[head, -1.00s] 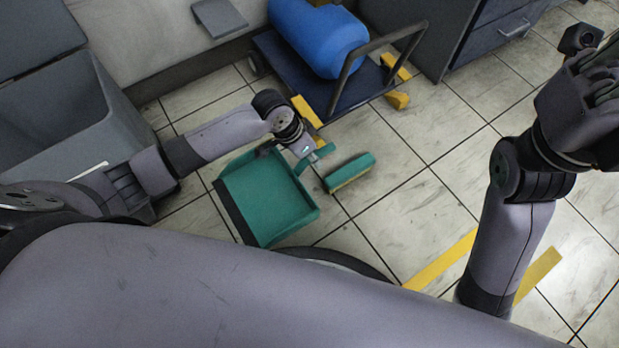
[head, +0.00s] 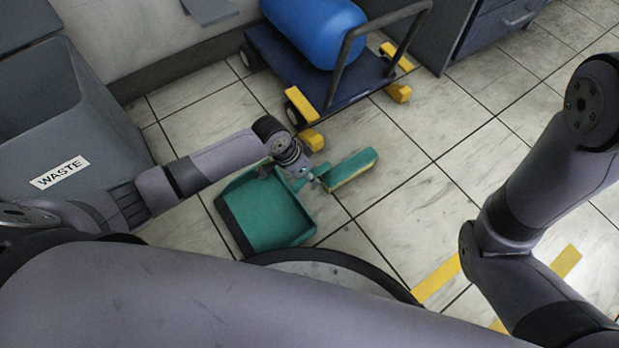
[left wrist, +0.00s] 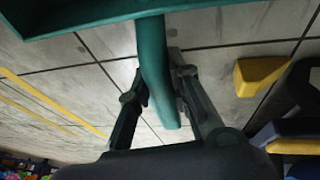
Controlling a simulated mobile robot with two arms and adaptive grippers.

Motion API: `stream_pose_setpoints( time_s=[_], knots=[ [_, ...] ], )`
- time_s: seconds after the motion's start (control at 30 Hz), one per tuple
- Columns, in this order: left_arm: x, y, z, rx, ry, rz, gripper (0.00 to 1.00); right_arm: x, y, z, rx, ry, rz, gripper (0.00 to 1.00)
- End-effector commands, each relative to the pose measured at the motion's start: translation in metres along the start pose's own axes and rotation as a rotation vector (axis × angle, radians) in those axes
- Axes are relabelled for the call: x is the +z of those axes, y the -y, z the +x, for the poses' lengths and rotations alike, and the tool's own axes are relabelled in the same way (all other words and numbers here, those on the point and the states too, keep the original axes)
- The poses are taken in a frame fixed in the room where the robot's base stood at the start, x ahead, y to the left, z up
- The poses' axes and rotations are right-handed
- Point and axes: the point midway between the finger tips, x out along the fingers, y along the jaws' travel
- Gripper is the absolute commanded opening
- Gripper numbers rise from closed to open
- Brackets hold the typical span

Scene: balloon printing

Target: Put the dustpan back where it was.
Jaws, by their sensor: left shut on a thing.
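The green dustpan (head: 262,212) has its open tray toward my base in the head view, with a dark front edge on the left. My left gripper (head: 310,176) is at its handle side. In the left wrist view the green handle (left wrist: 153,65) passes between the two fingers of my left gripper (left wrist: 160,82), which is shut on it; part of the tray (left wrist: 75,14) shows at the top left. I cannot tell how far the dustpan is above the floor. My right arm shows, but its gripper is out of frame.
A green brush (head: 352,168) with yellowish bristles is just right of my left gripper. A blue trolley (head: 318,88) with yellow wheel covers carries a blue cylinder (head: 315,30) behind. A grey waste bin (head: 75,135) stands left. Tiled floor is open to the right.

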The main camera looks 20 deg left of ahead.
Motion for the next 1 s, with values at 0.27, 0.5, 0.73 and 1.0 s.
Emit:
stream_pose_setpoints(
  time_s=[0.27, 0.5, 0.73, 1.0],
  knots=[
    [0.000, 0.001, 0.002, 0.000, -0.001, 0.000, 0.00, -0.002, 0.001, 0.002, -0.002, -0.005, -0.001, 0.00],
    [0.002, 0.002, 0.007, 0.000, 0.000, -0.002, 0.00, -0.002, 0.001, 0.002, -0.003, -0.005, -0.001, 0.00],
    [0.004, 0.002, 0.013, 0.000, -0.001, -0.001, 0.00, -0.002, 0.001, 0.002, -0.003, -0.005, -0.001, 0.00],
    [0.005, 0.003, 0.014, 0.000, 0.000, 0.000, 0.29, -0.002, 0.001, 0.002, -0.003, -0.006, 0.000, 0.00]
  ],
)
